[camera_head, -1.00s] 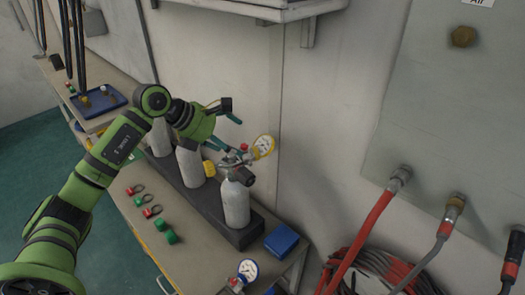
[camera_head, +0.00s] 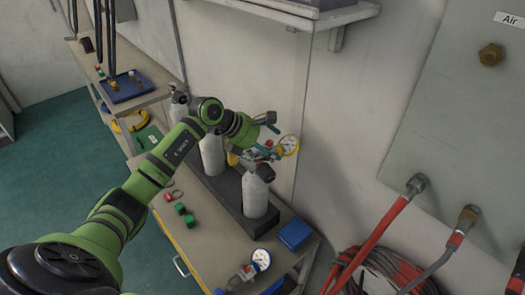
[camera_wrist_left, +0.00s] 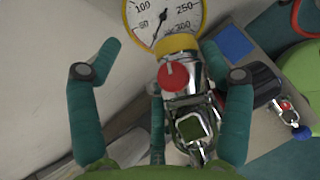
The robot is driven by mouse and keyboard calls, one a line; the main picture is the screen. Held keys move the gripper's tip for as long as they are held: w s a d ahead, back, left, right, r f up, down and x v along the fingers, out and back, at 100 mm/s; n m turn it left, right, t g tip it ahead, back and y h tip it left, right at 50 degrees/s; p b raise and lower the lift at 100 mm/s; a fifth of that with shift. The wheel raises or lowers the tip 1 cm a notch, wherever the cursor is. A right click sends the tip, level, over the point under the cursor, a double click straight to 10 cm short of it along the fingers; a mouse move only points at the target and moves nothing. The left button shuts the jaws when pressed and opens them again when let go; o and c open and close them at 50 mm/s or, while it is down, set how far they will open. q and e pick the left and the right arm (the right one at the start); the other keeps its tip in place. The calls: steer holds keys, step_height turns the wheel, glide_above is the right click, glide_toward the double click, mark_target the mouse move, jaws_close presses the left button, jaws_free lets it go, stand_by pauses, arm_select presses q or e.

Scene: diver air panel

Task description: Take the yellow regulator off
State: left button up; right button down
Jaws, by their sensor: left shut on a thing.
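The yellow regulator has a yellow-rimmed gauge (camera_head: 289,144), a red knob and a chrome body. In the head view it sits at the top of the nearest grey cylinder (camera_head: 258,195), just above its dark valve knob (camera_head: 265,172). My left gripper (camera_head: 268,142) is shut on the regulator from the left. In the left wrist view the gauge (camera_wrist_left: 163,22), red knob (camera_wrist_left: 173,76) and chrome yoke (camera_wrist_left: 192,125) lie between my teal fingers (camera_wrist_left: 160,95). I cannot tell whether the yoke is still around the valve. My right gripper is not in view.
More cylinders stand in the dark rack (camera_head: 231,190) under my left arm. The wall is close behind, with red hoses (camera_head: 380,232) at right. A blue tray (camera_head: 127,87) lies farther back.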

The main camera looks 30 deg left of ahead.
arm_select(q)
steer(key=shift+s+d+f, duration=0.15)
steer(key=shift+f, duration=0.15)
steer(key=c, duration=0.6)
steer(key=shift+r, duration=0.1)
steer(key=shift+c, duration=0.2)
steer(key=shift+r, duration=0.1)
steer(key=shift+r, duration=0.25)
steer(key=r+b, duration=0.1)
steer(key=r, duration=0.2)
steer(key=shift+w+a+r+b, duration=0.2)
steer(key=shift+w+b, duration=0.15)
steer(key=shift+b, duration=0.05)
steer(key=s+d+r+b, duration=0.1)
steer(key=s+d+r, duration=0.1)
steer(key=s, duration=0.1)
steer(key=s+d+r+b, duration=0.1)
steer(key=s+d+r, duration=0.1)
steer(key=s+r, duration=0.1)
steer(key=s+d+r+b, duration=0.1)
steer(key=s+d+r, duration=0.1)
steer(key=s+d, duration=0.1)
steer(key=shift+s+r, duration=0.2)
steer(key=shift+s, duration=0.1)
steer(key=shift+f, duration=0.1)
